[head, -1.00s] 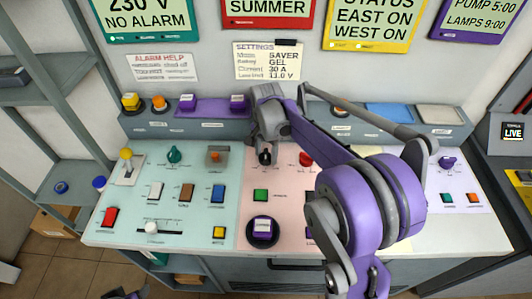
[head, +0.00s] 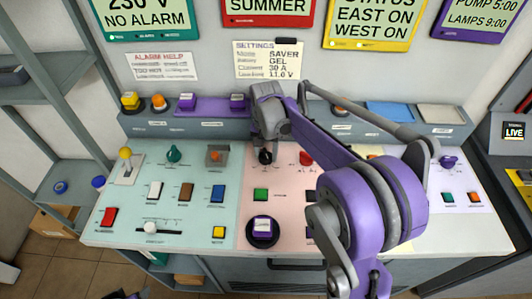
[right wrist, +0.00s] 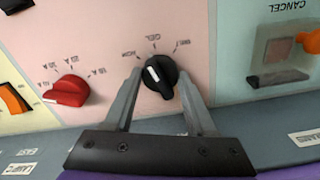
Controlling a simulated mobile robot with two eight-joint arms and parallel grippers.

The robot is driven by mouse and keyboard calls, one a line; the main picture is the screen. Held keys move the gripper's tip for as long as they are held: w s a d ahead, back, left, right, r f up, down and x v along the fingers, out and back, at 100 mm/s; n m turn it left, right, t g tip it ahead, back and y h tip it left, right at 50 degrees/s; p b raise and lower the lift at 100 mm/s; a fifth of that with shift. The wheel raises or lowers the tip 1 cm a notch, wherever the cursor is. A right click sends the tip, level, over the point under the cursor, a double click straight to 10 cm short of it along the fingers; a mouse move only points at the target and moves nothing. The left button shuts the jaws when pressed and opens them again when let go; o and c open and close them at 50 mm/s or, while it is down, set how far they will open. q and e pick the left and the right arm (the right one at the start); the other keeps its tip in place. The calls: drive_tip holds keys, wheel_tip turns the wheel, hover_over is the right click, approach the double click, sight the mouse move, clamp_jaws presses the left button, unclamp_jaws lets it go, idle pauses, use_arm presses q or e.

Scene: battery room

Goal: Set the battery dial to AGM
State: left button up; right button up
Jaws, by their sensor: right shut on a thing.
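The battery dial (right wrist: 166,86) is a round black knob with a white pointer line, on the pink panel in the right wrist view. Its pointer slants up and left there, toward the left one of three small upside-down labels; the middle label reads GEL and the outer two are hard to read. My right gripper (right wrist: 160,73) has one finger on each side of the knob and is shut on it. In the head view my right gripper (head: 265,145) reaches down onto the dial (head: 265,157) from behind.
A red knob (right wrist: 66,91) stands beside the dial, and a guarded orange CANCEL switch (right wrist: 288,50) is on the other side. A settings note (head: 268,61) on the wall lists Battery GEL. My right arm covers part of the console's right half.

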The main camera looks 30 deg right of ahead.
sight(266, 153)
drive_tip(key=n, duration=0.5)
drive_tip(key=shift+b, duration=0.3)
drive_tip(key=shift+n, duration=0.4)
drive_tip(key=o, duration=1.4)
drive_tip(key=shift+c, duration=0.2)
wheel_tip(266, 153, up, 11)
drive_tip(key=shift+p, duration=0.3)
drive_tip(key=shift+s+f, duration=0.1)
drive_tip(key=shift+f, duration=0.05)
